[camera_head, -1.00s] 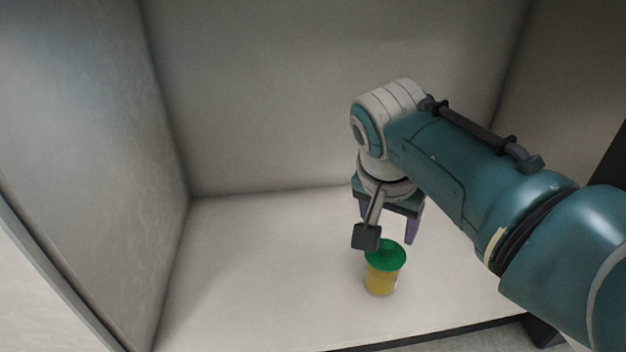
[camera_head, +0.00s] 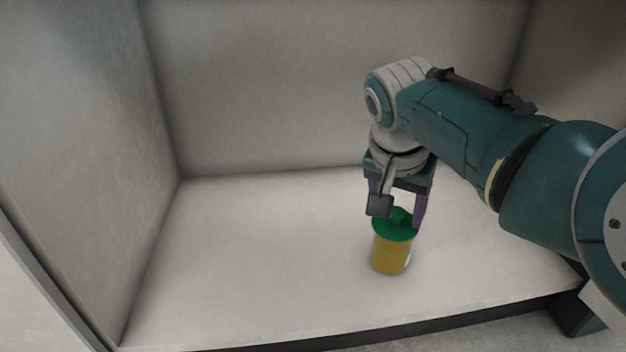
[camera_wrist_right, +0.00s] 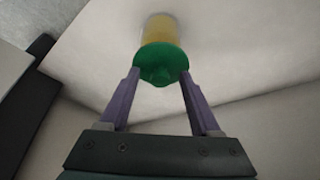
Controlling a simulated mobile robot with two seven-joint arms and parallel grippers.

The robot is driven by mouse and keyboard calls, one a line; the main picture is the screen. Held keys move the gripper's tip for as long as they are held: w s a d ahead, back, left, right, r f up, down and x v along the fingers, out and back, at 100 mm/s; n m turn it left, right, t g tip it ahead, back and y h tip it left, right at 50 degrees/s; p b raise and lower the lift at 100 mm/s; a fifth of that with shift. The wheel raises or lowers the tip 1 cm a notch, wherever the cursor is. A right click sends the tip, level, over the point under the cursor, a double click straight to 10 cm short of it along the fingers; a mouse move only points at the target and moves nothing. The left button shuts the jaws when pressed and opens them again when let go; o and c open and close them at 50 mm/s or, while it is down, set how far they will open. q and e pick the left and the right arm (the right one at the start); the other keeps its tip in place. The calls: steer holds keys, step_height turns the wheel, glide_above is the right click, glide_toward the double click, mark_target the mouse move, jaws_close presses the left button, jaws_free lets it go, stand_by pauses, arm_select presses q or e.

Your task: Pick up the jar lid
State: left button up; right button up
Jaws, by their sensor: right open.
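The jar lid (camera_head: 390,230) is green with a small knob on top. It sits on a yellow jar (camera_head: 391,255) that stands upright on the white floor of the enclosure. My right gripper (camera_head: 398,222) points down at the lid from above, with the dark wrist camera block partly in front of it. In the right wrist view, the lid (camera_wrist_right: 158,64) lies at the tips of the two purple fingers of the right gripper (camera_wrist_right: 158,76), which are spread apart, one toward each side. I cannot tell whether the fingers touch the lid. My left gripper is not in view.
The jar stands in a pale box-like enclosure with a back wall (camera_head: 270,90) and a left side wall (camera_head: 80,130). Its floor (camera_head: 250,250) is bare to the left of the jar. A dark front edge (camera_head: 380,332) runs along the bottom.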

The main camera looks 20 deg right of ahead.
steer(key=shift+c, duration=0.3)
jaws_close()
stand_by(0.3)
